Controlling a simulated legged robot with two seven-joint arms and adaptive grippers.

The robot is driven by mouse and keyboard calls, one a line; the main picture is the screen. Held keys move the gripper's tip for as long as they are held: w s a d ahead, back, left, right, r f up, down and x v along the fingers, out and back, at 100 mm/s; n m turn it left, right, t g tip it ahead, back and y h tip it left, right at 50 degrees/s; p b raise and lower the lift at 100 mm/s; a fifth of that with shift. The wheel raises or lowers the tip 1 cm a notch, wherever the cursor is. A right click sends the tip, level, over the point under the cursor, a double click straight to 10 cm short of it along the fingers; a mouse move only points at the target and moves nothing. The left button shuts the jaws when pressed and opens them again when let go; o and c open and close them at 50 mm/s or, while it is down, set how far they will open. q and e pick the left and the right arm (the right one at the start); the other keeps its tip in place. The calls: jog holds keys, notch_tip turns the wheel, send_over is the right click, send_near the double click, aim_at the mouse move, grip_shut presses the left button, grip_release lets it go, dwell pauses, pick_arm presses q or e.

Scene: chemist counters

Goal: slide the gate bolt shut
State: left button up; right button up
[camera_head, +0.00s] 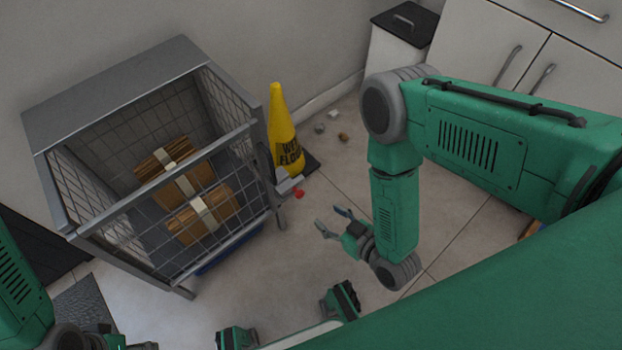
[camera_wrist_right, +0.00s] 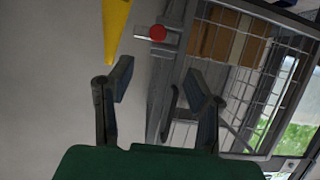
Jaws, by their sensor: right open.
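The gate bolt's red knob (camera_head: 298,194) sits on a light grey metal block (camera_head: 287,184) at the right end of the cage's mesh gate (camera_head: 190,215). In the right wrist view the red knob (camera_wrist_right: 157,33) shows ahead, beyond the fingertips and between their lines. My right gripper (camera_head: 329,219) is open and empty, to the right of and below the knob in the head view, apart from it. Its two fingers also show spread in the wrist view (camera_wrist_right: 159,80). How far the bolt is drawn is too small to tell. My left gripper (camera_head: 135,345) is partly cut off at the bottom edge.
The grey cage (camera_head: 115,90) holds strapped brown bundles (camera_head: 200,212). A yellow wet-floor cone (camera_head: 281,125) stands close behind the bolt, on a dark base. Small lumps (camera_head: 343,137) lie on the floor. White cabinets (camera_head: 490,40) stand at the back right. Tiled floor around my right gripper is clear.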

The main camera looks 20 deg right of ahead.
aim_at(302, 195)
jog(key=b+x, duration=0.1)
jog(key=x, duration=0.3)
jog(key=b+x, duration=0.2)
jog(key=x, duration=0.2)
jog(key=b+x, duration=0.2)
jog(key=x, duration=0.2)
jog(key=shift+w+d+f, duration=0.2)
jog(key=shift+w, duration=0.1)
jog(key=shift+w+a+b, duration=0.3)
jog(key=shift+w+a, duration=0.05)
pick_arm(q)
notch_tip(302, 195, down, 6)
jog(key=shift+s+a+r, duration=0.1)
jog(key=shift+s+a, duration=0.05)
pick_arm(e)
jog(key=shift+d, duration=0.1)
jog(key=shift+d, duration=0.1)
